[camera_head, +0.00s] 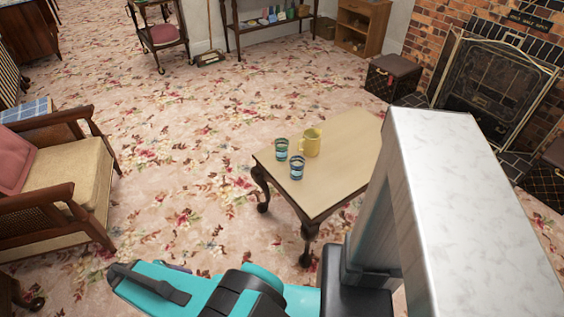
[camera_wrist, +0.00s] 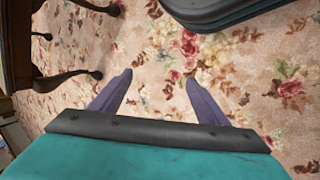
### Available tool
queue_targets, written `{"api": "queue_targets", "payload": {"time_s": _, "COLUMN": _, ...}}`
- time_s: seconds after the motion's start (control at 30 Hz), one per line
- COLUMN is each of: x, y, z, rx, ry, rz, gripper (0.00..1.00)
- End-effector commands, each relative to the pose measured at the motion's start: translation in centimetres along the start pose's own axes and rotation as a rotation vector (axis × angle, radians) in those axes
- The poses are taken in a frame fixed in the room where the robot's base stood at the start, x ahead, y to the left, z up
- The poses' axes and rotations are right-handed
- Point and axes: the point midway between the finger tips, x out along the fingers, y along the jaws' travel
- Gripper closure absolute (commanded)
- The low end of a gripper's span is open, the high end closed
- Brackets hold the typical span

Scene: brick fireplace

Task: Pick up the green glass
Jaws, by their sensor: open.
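A green glass (camera_head: 281,148) stands upright near the left edge of a light wooden coffee table (camera_head: 340,165). A blue glass (camera_head: 297,167) stands just in front of it, and a yellow mug (camera_head: 312,142) stands to its right. In the wrist view my gripper (camera_wrist: 158,85) is open and empty, with its two fingers spread over the flowered carpet. No glass shows in the wrist view. Dark curved table legs (camera_wrist: 75,78) show there at the left. In the head view my arm is low in front, short of the table, and the fingertips are hard to make out.
A cushioned wooden armchair (camera_head: 65,180) stands at the left. A brick fireplace with a screen (camera_head: 492,85) and a dark chest (camera_head: 392,77) are at the back right. A shelf table (camera_head: 270,25) stands at the back. Carpet left of the coffee table is clear.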

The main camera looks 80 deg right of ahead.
Motion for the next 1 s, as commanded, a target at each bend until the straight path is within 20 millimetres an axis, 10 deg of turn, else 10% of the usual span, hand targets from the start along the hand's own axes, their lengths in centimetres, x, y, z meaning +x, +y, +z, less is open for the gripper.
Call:
{"api": "queue_targets", "payload": {"time_s": 0.5, "x": 7.0, "y": 12.0, "z": -11.2, "rx": 0.496, "ry": 0.164, "rz": 0.209, "gripper": 0.31}}
{"api": "queue_targets", "payload": {"time_s": 1.0, "x": 11.8, "y": 27.2, "z": -16.5, "rx": 0.953, "ry": 0.354, "rz": 0.430, "gripper": 0.31}}
